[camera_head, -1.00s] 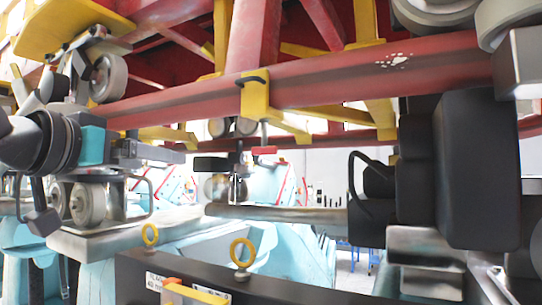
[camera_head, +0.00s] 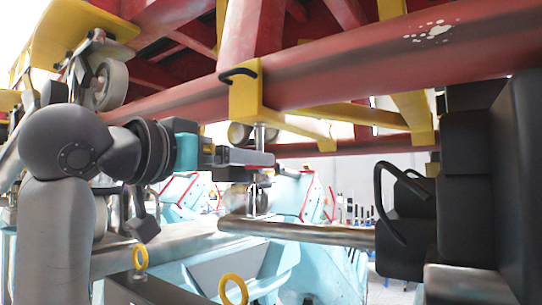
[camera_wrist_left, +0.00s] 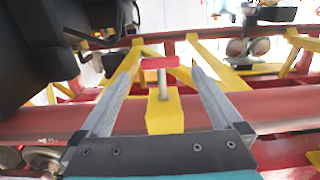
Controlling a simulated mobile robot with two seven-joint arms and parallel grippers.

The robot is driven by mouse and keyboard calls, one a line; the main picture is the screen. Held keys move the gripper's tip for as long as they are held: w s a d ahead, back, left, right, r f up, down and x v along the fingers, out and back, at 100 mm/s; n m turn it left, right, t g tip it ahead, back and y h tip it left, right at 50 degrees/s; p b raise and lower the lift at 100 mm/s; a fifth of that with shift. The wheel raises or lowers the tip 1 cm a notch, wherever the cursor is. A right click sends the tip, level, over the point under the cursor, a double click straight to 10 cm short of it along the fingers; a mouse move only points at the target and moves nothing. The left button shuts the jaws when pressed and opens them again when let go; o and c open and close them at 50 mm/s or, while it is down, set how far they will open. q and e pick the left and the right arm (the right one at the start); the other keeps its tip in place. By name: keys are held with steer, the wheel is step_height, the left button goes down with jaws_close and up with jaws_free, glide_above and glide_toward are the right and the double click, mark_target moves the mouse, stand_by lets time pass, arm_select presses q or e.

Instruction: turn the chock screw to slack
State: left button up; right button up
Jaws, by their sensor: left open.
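The chock is a yellow block (camera_head: 246,92) clamped on the red beam (camera_head: 330,82). Its silver screw shaft (camera_head: 260,137) hangs below it. In the left wrist view the screw's red cross handle (camera_wrist_left: 160,62) lies between my fingers, with the shaft and yellow block (camera_wrist_left: 164,113) behind it. My left gripper (camera_head: 270,160) is at the lower end of the screw, coming in from the left. In the wrist view it is open (camera_wrist_left: 164,65), one finger on each side of the handle, with gaps visible. In the head view the gripper mostly hides the handle. My right gripper is not in view.
Black padded blocks with a bent bar (camera_head: 385,195) stand at the right. A metal pipe (camera_head: 310,232) runs below my left gripper. Wheels (camera_head: 106,85) hang at the upper left. Yellow rings (camera_head: 233,289) stand low in front. Free space lies between beam and pipe.

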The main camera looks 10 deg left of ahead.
arm_select(q)
steer(key=p+x, duration=0.2)
steer(key=x, duration=0.7)
steer(key=shift+w+p, duration=0.2)
steer(key=shift+p, duration=0.15)
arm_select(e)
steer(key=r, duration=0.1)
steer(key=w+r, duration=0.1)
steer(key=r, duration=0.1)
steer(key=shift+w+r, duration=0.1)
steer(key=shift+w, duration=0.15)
arm_select(q)
steer(key=shift+c, duration=0.5)
steer(key=c, duration=1.2)
